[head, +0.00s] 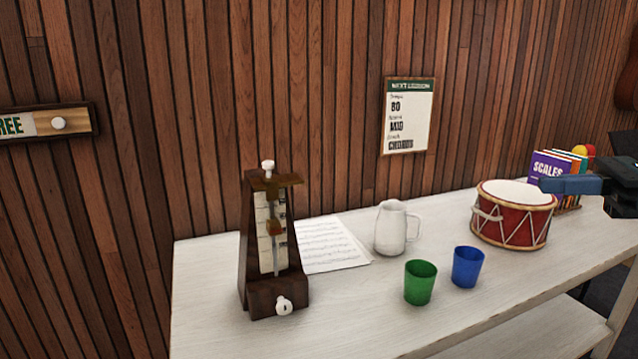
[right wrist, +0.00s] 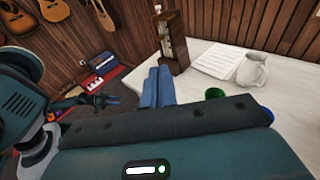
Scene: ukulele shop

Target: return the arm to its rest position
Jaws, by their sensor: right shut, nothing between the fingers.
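My right gripper (head: 572,184) comes in at the right edge of the head view, above the shop table (head: 375,310). Its blue fingers point left, in front of the red drum's upper right side. In the right wrist view the two fingers (right wrist: 157,88) lie together with nothing between them. My left gripper is outside the head view. What looks like my left gripper (right wrist: 85,100) shows small at the left of the right wrist view, over the floor; its finger opening is too small to tell.
On the table stand a wooden metronome (head: 272,245), sheet music (head: 328,244), a white jug (head: 391,228), a green cup (head: 420,283), a blue cup (head: 467,267), the red drum (head: 513,214) and several books (head: 552,165). The table's front edge is clear.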

